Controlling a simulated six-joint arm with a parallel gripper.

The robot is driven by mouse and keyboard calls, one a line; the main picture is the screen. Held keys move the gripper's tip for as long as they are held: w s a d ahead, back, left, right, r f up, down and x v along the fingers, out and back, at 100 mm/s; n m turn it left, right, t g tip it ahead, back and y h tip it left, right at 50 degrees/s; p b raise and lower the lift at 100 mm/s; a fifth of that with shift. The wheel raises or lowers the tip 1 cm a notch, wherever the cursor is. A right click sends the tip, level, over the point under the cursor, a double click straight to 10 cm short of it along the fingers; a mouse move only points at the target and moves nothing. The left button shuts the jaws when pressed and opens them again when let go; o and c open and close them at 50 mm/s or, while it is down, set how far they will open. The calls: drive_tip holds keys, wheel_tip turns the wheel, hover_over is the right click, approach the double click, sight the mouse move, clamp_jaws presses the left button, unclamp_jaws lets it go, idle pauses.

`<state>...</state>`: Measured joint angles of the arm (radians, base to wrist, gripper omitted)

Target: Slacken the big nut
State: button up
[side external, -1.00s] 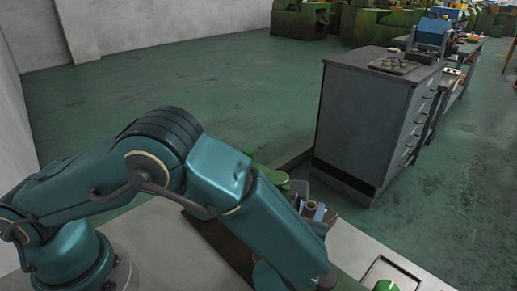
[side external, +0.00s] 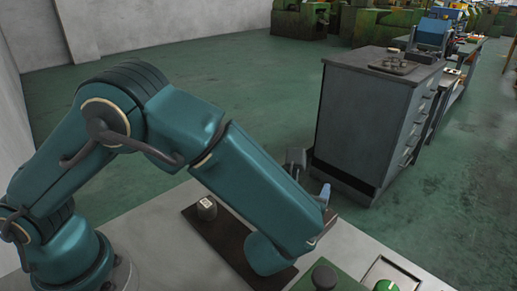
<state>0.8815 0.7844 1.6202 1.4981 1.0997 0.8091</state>
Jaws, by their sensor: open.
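A small grey piece with a pale top (side external: 207,208) stands on a dark brown plate (side external: 222,236) left of my forearm. It may be the big nut, but it is too small to tell. My gripper is to the right of this piece and apart from it. The plate's right part is hidden by my forearm.
A green box with a dark round knob (side external: 324,277) is at the front, beside a panel with a green button (side external: 386,286). A grey drawer cabinet (side external: 362,128) with a tray (side external: 395,66) on top stands behind on the right. The green floor at back left is open.

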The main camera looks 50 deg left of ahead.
drive_tip(key=s+a+r, duration=0.1)
drive_tip(key=a+r, duration=0.5)
drive_tip(key=a, duration=0.4)
drive_tip(key=shift+s+a+r, duration=0.15)
drive_tip(key=shift+s+a, duration=0.1)
drive_tip(key=shift+a, duration=0.05)
